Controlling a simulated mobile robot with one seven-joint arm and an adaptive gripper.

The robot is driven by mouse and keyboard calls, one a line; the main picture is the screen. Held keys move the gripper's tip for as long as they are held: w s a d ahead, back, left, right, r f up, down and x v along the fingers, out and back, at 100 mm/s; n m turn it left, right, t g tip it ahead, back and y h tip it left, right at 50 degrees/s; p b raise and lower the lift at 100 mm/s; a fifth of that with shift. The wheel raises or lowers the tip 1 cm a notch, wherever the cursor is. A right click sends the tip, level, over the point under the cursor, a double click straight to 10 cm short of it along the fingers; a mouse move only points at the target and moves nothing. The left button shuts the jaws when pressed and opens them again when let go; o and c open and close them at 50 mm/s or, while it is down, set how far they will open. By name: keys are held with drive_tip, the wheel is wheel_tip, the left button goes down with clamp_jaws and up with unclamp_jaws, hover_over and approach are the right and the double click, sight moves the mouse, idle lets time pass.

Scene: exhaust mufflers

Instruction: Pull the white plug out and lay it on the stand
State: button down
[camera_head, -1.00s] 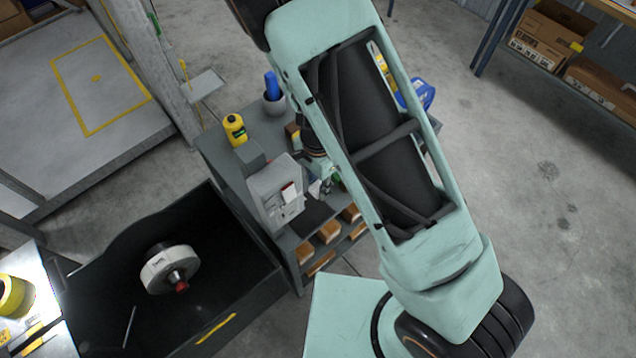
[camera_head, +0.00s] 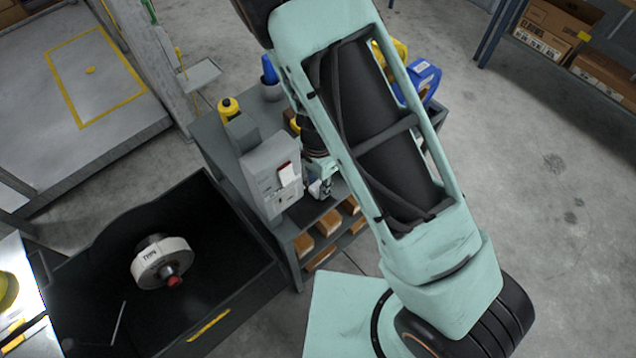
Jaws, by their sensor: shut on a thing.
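My gripper (camera_head: 322,190) is small in the picture, just right of the grey box (camera_head: 268,188) on the grey stand. It is shut on the white plug (camera_head: 315,188), of which only a small pale patch shows at the fingertips. Whether the plug still touches the box's side cannot be told. The stand (camera_head: 214,139) is a grey shelf unit with a flat top, partly hidden by the box and my arm.
A yellow bottle (camera_head: 228,107) and a grey cup with a blue item (camera_head: 270,80) stand on the stand's top. Brown blocks (camera_head: 304,246) lie on its shelves. A dark bin (camera_head: 75,290) at lower left holds a white round part (camera_head: 161,262). My arm hides much of the right side.

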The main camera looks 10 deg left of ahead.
sight(318, 186)
drive_tip(key=c, duration=1.5)
unclamp_jaws()
drive_tip(key=shift+r, duration=0.1)
wheel_tip(318, 186, up, 12)
